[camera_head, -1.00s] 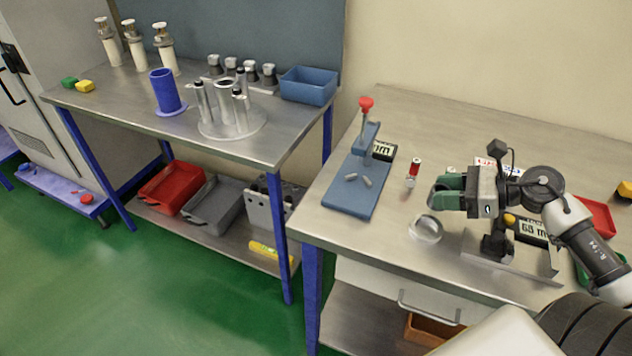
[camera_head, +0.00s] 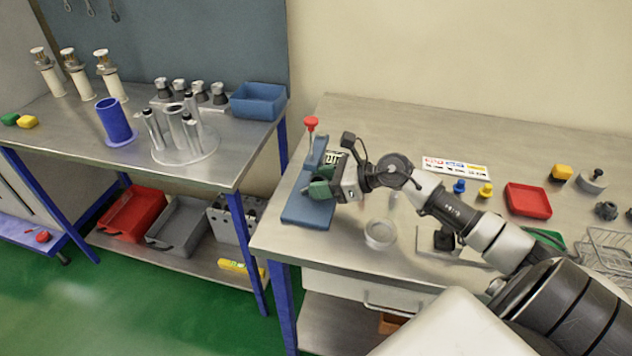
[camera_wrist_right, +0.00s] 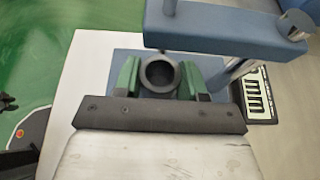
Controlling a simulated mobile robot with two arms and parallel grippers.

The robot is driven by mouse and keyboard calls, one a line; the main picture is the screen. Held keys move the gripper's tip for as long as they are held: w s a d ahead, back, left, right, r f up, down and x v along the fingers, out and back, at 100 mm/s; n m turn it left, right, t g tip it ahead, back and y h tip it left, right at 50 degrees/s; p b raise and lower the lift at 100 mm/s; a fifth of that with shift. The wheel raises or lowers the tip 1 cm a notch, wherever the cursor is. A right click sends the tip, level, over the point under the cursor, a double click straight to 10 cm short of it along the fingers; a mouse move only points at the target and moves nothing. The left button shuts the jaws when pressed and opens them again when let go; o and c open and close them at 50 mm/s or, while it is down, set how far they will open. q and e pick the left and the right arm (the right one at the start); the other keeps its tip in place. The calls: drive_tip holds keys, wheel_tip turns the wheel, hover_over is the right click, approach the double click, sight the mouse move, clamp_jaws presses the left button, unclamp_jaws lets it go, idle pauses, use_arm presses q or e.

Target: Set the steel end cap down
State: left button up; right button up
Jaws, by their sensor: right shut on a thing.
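My right gripper (camera_head: 312,188), with green fingers, is shut on the steel end cap (camera_wrist_right: 160,75). In the right wrist view the cap is a dark grey ring with a round opening, gripped from both sides by the fingers (camera_wrist_right: 160,82). In the head view the cap is mostly hidden by the fingers. The gripper is over the blue base (camera_head: 305,217) of a small stand with a red knob (camera_head: 311,123). The stand's blue arm (camera_wrist_right: 225,30) crosses just beyond the cap in the wrist view. I cannot tell whether the cap touches the base. My left gripper is not in view.
A clear round dish (camera_head: 380,235) stands right of the blue base. A dark display (camera_wrist_right: 257,95) is beside the stand. A red tray (camera_head: 528,200) and a wire basket (camera_head: 608,250) are further right. The left table (camera_head: 85,135) holds a blue cylinder (camera_head: 114,120).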

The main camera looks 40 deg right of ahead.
drive_tip(key=shift+w+a+r, duration=0.35)
drive_tip(key=shift+w+a, duration=0.3)
drive_tip(key=shift+w, duration=0.05)
drive_tip(key=shift+s+d+f, duration=0.1)
drive_tip(key=shift+f, duration=0.7)
drive_tip(key=shift+s+f, duration=0.2)
drive_tip(key=shift+f, duration=0.15)
clamp_jaws()
drive_tip(key=o, duration=1.2)
unclamp_jaws()
drive_tip(key=shift+w, duration=0.1)
drive_tip(key=shift+r, duration=0.1)
drive_tip(key=shift+d, duration=0.1)
